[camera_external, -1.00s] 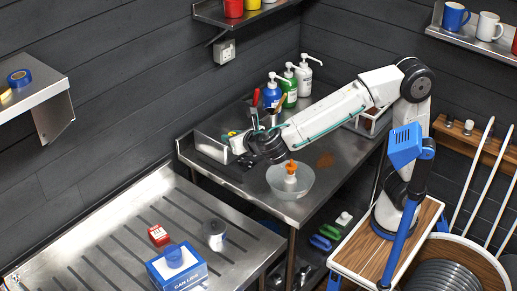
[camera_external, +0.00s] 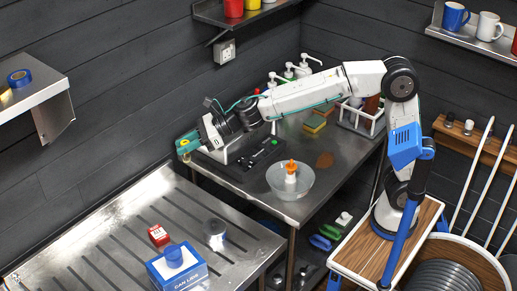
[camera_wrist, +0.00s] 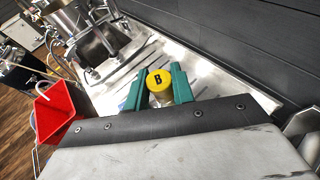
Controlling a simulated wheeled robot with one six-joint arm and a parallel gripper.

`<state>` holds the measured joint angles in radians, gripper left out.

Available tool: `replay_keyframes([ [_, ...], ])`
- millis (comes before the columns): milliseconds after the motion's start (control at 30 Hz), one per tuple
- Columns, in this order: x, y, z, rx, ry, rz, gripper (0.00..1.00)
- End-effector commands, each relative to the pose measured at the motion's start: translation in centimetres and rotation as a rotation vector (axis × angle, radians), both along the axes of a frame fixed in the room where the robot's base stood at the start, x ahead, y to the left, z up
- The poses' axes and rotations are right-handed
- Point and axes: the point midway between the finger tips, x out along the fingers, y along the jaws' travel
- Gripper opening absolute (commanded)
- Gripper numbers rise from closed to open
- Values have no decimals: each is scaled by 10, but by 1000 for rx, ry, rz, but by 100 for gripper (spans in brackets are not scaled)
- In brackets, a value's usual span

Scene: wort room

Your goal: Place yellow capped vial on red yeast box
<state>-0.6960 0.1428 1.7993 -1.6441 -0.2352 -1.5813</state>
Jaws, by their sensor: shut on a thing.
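My gripper (camera_external: 187,144) is shut on the yellow capped vial (camera_external: 185,142) at the left end of my outstretched arm. In the wrist view the vial's round yellow cap (camera_wrist: 159,78), marked with a black B, sits between the two teal fingers of my gripper (camera_wrist: 159,90). The vial's lower body is mostly hidden. In the external view my gripper is over the gap between the dark bench and the ribbed steel drainboard. The small red yeast box (camera_external: 158,235) lies on the drainboard, apart from and nearer the camera than my gripper.
A blue carton (camera_external: 180,272) with a blue round item on top stands right of and in front of the red box. A clear bowl (camera_external: 276,186) with an orange-topped bottle is on the bench. The drainboard's left is clear.

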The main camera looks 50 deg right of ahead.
Motion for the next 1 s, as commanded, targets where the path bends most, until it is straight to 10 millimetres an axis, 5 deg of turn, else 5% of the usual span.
replay_keyframes([
  [367, -31, 5, -4, -17, 2, 432, 2],
  [900, -33, 5, -215, -18, 14, 427, 2],
  [1000, -33, 5, -242, -16, 9, 427, 2],
])
